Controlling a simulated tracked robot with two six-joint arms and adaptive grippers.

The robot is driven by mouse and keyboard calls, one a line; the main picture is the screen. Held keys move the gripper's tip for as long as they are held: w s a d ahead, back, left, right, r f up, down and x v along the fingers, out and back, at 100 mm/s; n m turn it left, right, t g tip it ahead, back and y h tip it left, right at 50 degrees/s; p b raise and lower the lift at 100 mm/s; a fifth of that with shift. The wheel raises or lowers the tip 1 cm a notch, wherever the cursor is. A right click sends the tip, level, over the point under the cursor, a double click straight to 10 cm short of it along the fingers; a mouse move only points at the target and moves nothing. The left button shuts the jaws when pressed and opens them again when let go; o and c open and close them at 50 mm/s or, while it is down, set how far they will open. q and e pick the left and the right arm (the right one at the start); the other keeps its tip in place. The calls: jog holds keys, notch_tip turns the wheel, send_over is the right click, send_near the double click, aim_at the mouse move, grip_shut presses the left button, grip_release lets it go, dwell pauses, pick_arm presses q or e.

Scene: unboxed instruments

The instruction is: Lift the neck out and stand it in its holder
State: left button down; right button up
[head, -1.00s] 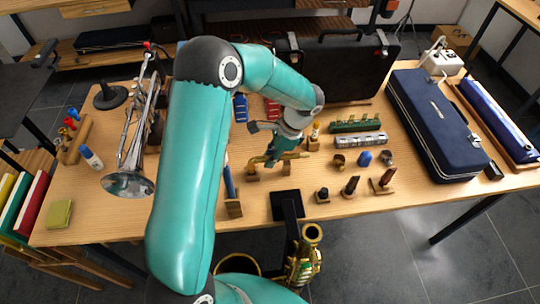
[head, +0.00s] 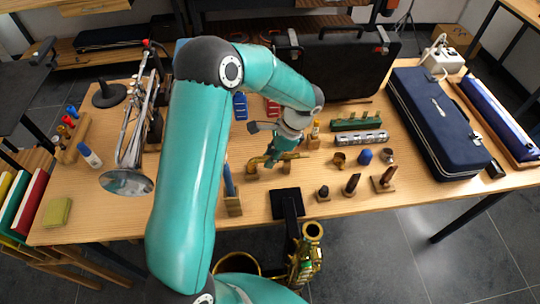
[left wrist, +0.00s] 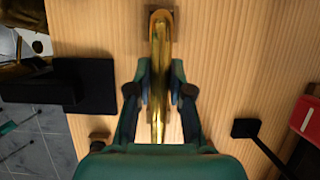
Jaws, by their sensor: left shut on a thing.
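The neck (head: 255,162) is a curved brass tube lying along small wooden supports (head: 252,174) near the middle of the table. In the left wrist view the neck (left wrist: 158,35) runs lengthwise between the fingers. My left gripper (head: 276,160) reaches down over the neck from above. In the left wrist view my left gripper (left wrist: 160,80) is shut with a finger on each side of the tube. Whether the neck is clear of its supports cannot be told. I cannot tell which stand is the neck's holder. My right gripper is not in view.
A wooden block with a blue rod (head: 231,200) and a black plate (head: 286,203) stand at the front edge. A brass saxophone (head: 306,255) is below it. Small mouthpiece stands (head: 351,186) are to the right; a trumpet (head: 135,130) is left. My arm hides some table.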

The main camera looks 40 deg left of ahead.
pick_arm(q)
jog(key=c, duration=1)
grip_release()
jog(key=shift+r, duration=0.1)
jog(key=v, duration=1.1)
jog(key=shift+w+d+r, duration=0.1)
jog(key=shift+d+r, duration=0.05)
jog(key=shift+r, duration=0.25)
jog(key=shift+f, duration=0.15)
